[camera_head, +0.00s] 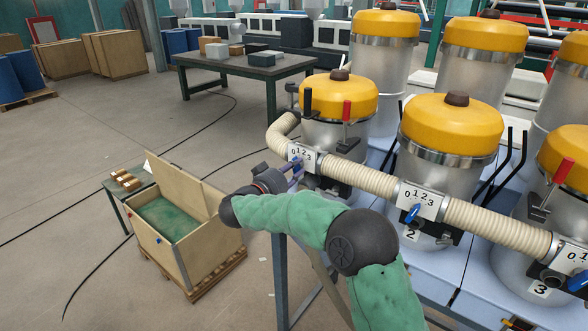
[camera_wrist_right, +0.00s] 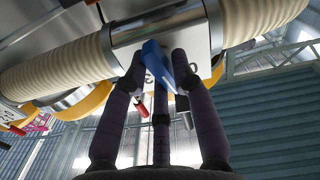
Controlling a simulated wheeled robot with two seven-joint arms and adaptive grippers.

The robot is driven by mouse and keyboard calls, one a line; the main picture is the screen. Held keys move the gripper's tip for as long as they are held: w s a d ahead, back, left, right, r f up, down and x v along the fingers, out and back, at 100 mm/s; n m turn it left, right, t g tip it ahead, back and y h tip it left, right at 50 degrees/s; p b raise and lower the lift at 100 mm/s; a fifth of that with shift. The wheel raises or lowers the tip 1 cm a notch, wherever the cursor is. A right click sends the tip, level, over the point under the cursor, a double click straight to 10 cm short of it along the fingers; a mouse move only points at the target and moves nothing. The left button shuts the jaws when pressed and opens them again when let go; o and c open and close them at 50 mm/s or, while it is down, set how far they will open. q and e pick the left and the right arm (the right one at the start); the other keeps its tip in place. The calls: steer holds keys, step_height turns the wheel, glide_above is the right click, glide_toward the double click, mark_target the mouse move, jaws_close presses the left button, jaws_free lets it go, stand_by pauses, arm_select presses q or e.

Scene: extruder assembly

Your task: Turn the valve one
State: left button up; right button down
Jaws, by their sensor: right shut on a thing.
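The first valve has a white number plate (camera_head: 302,156) marked 0 to 3 and sits on the ribbed hose at the left hopper. Its blue handle (camera_wrist_right: 157,64) shows in the right wrist view, between my gripper's fingers. My right gripper (camera_head: 292,172) reaches up to this valve from below and left; in the right wrist view its dark fingers (camera_wrist_right: 160,80) are closed around the blue handle. The handle's exact angle against the numbers is partly hidden by the fingers. My left gripper is not in view.
A second valve (camera_head: 413,214) and a third valve (camera_head: 577,283) with blue handles sit further right along the hose. Yellow-lidded hoppers (camera_head: 451,130) stand behind. A wooden crate (camera_head: 160,254) with green contents stands at the lower left. Open floor lies left.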

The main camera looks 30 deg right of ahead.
steer(key=m+b, duration=0.2)
steer(key=m, duration=0.1)
steer(key=shift+f+b, duration=0.2)
steer(key=shift+b, duration=0.1)
steer(key=shift+s+m+b, duration=0.1)
steer(key=shift+m+b, duration=0.65)
steer(key=shift+m, duration=0.55)
steer(key=c, duration=1.1)
jaws_free()
steer(key=shift+d, duration=0.1)
steer(key=v, duration=1.2)
